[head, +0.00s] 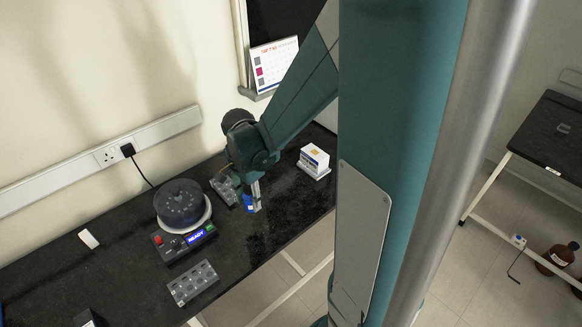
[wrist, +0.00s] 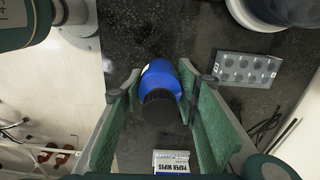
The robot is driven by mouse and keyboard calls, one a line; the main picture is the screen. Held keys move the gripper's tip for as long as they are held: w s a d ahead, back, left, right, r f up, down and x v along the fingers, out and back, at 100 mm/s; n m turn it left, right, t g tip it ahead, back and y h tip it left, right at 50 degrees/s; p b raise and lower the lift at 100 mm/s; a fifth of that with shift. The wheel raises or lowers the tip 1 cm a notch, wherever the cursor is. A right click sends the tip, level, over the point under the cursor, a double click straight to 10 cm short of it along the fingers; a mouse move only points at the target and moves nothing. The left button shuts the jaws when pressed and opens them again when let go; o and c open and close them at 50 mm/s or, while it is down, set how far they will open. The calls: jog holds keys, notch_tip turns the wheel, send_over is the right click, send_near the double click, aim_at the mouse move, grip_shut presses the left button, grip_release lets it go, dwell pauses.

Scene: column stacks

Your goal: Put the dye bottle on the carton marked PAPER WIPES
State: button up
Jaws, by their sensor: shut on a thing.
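The dye bottle (wrist: 160,80) is blue with a black cap. In the wrist view it lies between the green finger pads of my gripper (wrist: 158,100), which is shut on it. In the head view my gripper (head: 254,202) holds the blue bottle (head: 248,203) low over the black bench; I cannot tell whether it touches the bench. The carton marked PAPER WIPES (wrist: 172,162) shows at the bottom of the wrist view, partly cut off. A white and blue carton (head: 314,160), apparently the same one, stands right of and behind my gripper in the head view.
A round-topped device with a READY display (head: 197,237) stands left of my gripper on the black bench (head: 130,262). One grey rack (head: 193,283) lies in front of it, another (head: 224,190) close beside my gripper. Bench space between gripper and carton looks clear.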

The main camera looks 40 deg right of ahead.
jog(key=w+d+r+p, duration=0.2)
jog(key=w+d+r, duration=0.1)
jog(key=d, duration=0.5)
jog(key=w+d+r+p, duration=0.2)
jog(key=w+d+p, duration=0.1)
jog(key=d, duration=0.5)
notch_tip(320, 180, up, 5)
jog(key=p, duration=0.4)
send_over(315, 152)
jog(key=shift+s+f+m, duration=0.1)
jog(key=shift+f+m, duration=0.1)
jog(key=shift+m, duration=0.1)
jog(key=shift+f, duration=3.1)
jog(key=shift+f, duration=0.1)
jog(key=shift+f, duration=1.75)
jog(key=shift+f, duration=0.2)
